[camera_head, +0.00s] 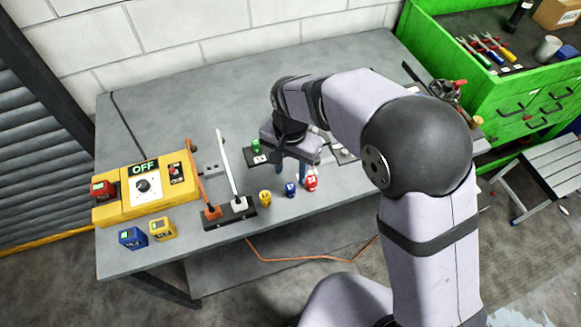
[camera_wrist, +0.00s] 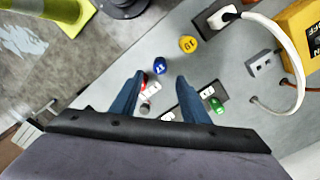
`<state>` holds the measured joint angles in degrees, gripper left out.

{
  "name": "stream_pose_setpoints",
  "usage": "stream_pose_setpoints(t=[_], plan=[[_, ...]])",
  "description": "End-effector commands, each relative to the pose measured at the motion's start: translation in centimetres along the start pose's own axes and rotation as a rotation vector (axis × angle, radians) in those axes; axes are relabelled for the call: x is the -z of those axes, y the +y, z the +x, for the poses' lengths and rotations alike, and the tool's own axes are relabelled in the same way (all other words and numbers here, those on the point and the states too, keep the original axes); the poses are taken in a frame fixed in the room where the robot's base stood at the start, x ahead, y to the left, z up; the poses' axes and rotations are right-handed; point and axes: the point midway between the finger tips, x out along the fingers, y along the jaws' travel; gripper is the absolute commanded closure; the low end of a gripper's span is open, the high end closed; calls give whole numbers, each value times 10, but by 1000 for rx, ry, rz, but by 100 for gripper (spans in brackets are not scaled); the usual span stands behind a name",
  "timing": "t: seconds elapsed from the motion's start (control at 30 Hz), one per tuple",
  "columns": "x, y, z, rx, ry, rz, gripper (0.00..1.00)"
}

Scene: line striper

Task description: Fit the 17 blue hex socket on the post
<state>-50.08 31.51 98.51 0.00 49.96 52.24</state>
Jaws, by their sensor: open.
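The blue hex socket (camera_head: 290,189) stands on the grey bench between a yellow socket (camera_head: 265,198) and a red one (camera_head: 311,182). My gripper (camera_head: 290,168) is open and empty, pointing down just behind the blue socket in the head view. In the wrist view the blue socket (camera_wrist: 160,68) shows between and slightly beyond the tips of my open gripper (camera_wrist: 160,77). It does not touch either finger. A green socket (camera_head: 256,146) stands on a dark labelled plate to the left. I cannot make out the post clearly; my arm hides part of the bench.
A green tool cabinet (camera_head: 490,110) stands at right.

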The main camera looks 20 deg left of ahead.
Motion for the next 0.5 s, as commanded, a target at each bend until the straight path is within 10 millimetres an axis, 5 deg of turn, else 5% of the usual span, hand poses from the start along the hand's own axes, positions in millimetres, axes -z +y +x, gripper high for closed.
stream_pose_setpoints(t=[0.5], plan=[[0, 0, 58, -1, -1, -1, 58]])
